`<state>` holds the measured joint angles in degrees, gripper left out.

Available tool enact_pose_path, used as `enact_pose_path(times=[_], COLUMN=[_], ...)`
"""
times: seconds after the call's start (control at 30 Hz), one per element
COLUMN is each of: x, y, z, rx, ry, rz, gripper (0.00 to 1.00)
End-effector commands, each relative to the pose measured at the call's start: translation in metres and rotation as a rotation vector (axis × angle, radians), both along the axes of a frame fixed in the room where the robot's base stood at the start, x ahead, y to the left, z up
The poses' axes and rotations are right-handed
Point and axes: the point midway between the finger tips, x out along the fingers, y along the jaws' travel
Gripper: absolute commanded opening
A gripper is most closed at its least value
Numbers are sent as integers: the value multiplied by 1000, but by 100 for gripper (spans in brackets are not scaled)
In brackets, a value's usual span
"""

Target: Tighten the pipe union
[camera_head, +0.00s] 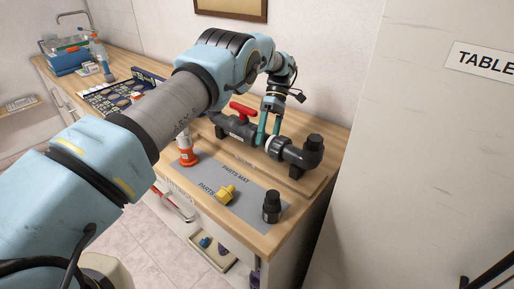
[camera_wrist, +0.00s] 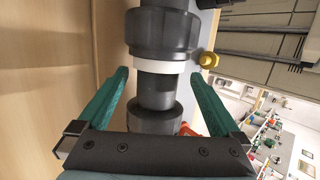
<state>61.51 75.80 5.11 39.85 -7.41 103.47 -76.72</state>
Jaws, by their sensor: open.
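A dark grey pipe run lies on a wooden board on the bench. It has a valve with a red handle (camera_head: 243,109) on the left and an elbow (camera_head: 309,152) on the right. The pipe union nut (camera_head: 281,147) is dark, with a white ring (camera_head: 271,146) on its left side; in the wrist view the large ribbed nut (camera_wrist: 161,34) is above the white ring (camera_wrist: 161,66). My gripper (camera_head: 269,134) points down at the pipe just left of the ring. Its open teal fingers (camera_wrist: 161,76) straddle the narrow pipe (camera_wrist: 158,92), with gaps on both sides.
On the grey parts mat (camera_head: 222,179) are a yellow fitting (camera_head: 226,194) and a black fitting (camera_head: 272,207). An orange-red bottle (camera_head: 187,150) stands at its left edge. A dark tray (camera_head: 120,95) is farther left. A tall white panel (camera_head: 400,150) stands on the right.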

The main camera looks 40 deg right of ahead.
Motion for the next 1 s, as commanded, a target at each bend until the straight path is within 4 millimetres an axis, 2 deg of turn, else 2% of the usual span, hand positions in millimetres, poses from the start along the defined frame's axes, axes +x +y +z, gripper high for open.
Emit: enact_pose_path(times=[0.5,1.0], x=[-14,-14], y=[-4,-5], z=[1,-1], rx=[-3,-4], ry=[-1,1], rz=[0,0], gripper=[100,100])
